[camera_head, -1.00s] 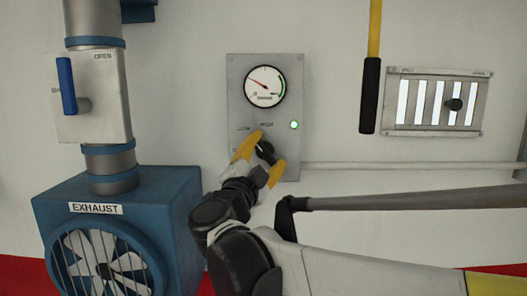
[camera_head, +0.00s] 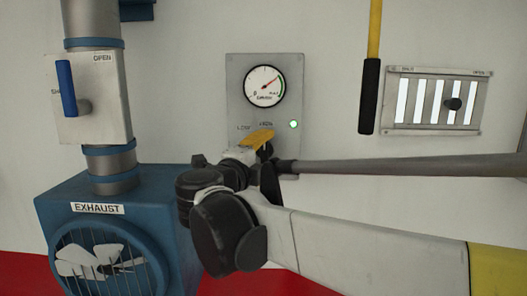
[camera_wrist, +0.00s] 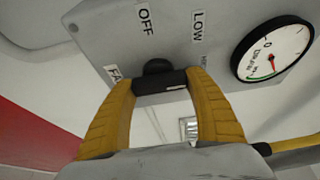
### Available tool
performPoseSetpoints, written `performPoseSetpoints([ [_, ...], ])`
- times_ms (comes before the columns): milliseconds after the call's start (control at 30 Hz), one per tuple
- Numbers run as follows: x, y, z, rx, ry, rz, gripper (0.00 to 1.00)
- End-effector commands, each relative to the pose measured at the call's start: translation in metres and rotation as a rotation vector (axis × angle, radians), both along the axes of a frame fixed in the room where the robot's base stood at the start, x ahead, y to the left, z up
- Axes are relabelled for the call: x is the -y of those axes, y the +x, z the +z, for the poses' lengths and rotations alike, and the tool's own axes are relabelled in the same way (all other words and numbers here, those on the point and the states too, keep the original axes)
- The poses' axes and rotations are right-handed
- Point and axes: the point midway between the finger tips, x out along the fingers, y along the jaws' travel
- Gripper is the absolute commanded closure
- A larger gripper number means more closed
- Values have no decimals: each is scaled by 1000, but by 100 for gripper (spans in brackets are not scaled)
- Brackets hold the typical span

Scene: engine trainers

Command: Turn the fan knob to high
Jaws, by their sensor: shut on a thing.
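The fan knob (camera_wrist: 158,82) is a black dial with a raised bar, on a grey control panel (camera_head: 238,85). In the wrist view my gripper (camera_wrist: 160,88) has its yellow fingers closed on both ends of the bar. A white mark shows on the bar's right part. OFF (camera_wrist: 146,20) and LOW (camera_wrist: 197,27) labels show above the knob, and HIGH is partly cut off by the angle. In the head view my gripper (camera_head: 257,140) and arm cover most of the knob, so its exact setting is hard to read. The gauge (camera_head: 264,86) needle points upper right.
A green light (camera_head: 293,124) glows on the panel. A blue exhaust fan box (camera_head: 160,190) stands at left below a pipe with a blue lever (camera_head: 66,88). A yellow-and-black handle (camera_head: 369,95) hangs right of the panel, beside a slotted vent (camera_head: 435,100).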

Motion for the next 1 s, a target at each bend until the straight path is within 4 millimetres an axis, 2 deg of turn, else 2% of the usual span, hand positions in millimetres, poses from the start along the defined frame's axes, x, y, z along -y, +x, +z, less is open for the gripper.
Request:
performPoseSetpoints([
  [500,0,0,-1,0,21,0,69],
  [533,0,0,-1,0,21,0,33],
  [600,0,0,-1,0,21,0,15],
  [867,0,0,0,1,18,0,15],
  [1000,-4,-7,0,1,18,1,15],
])
